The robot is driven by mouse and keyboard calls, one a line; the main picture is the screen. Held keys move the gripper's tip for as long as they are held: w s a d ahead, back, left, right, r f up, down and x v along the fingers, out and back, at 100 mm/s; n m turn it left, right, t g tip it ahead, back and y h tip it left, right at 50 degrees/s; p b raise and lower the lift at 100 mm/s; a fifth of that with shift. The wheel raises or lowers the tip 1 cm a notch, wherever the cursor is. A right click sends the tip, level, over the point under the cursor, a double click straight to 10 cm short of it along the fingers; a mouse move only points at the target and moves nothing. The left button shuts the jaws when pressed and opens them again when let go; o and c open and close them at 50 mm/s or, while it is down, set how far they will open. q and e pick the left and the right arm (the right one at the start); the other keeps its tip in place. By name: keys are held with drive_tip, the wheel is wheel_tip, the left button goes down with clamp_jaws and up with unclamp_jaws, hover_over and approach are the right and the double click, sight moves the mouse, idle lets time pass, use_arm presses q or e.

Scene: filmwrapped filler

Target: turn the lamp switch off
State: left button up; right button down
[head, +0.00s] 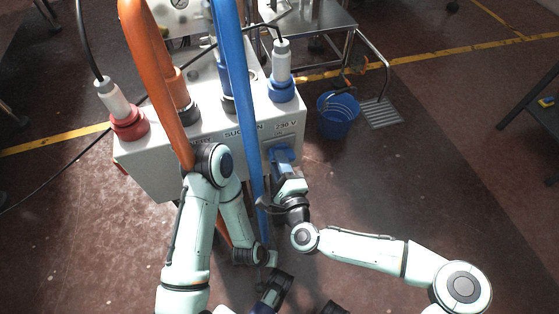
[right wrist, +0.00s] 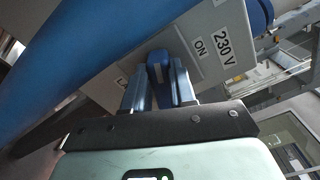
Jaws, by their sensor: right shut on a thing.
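The lamp switch (right wrist: 157,70) is a small blue knob with a pale mark, on the grey face of the supply box (head: 145,165). In the right wrist view, a label reading ON is to its right and a partly hidden label starting with LA is to its left. My right gripper (head: 281,158) is at the right part of the box front; in the right wrist view its two blue fingers (right wrist: 158,90) are shut on the knob from both sides. In the head view the gripper hides the switch. My left arm folds down in front of the box; its finger gap is unclear.
A thick orange hose (head: 150,75) and a blue hose (head: 236,70) run over the box, close to my arms. A red plug (head: 129,124) and a blue plug (head: 282,88) stand on top. A blue bucket (head: 338,118) is to the right.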

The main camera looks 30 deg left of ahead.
use_arm(q)
drive_tip(key=shift+w+a+f, duration=0.15)
drive_tip(key=shift+w+f, duration=0.05)
drive_tip(key=shift+w, duration=0.05)
use_arm(e)
drive_tip(key=shift+f+n, duration=0.2)
drive_tip(key=shift+n, duration=0.9)
drive_tip(key=shift+f+n, duration=0.15)
drive_tip(key=shift+n, duration=0.95)
drive_tip(key=c, duration=0.9)
unclamp_jaws()
use_arm(q)
drive_tip(key=shift+s+d+r+g+p, duration=0.15)
drive_tip(key=shift+s+d+r+p, duration=0.2)
drive_tip(key=shift+s, duration=0.25)
drive_tip(key=shift+s+d+r+g+p, duration=0.15)
drive_tip(key=shift+s+d+r+p, duration=0.1)
drive_tip(key=shift+s+r, duration=0.25)
use_arm(e)
drive_tip(key=v, duration=1.3)
drive_tip(key=shift+s+d, duration=0.1)
drive_tip(key=shift+s, duration=0.1)
drive_tip(key=shift+f, duration=0.1)
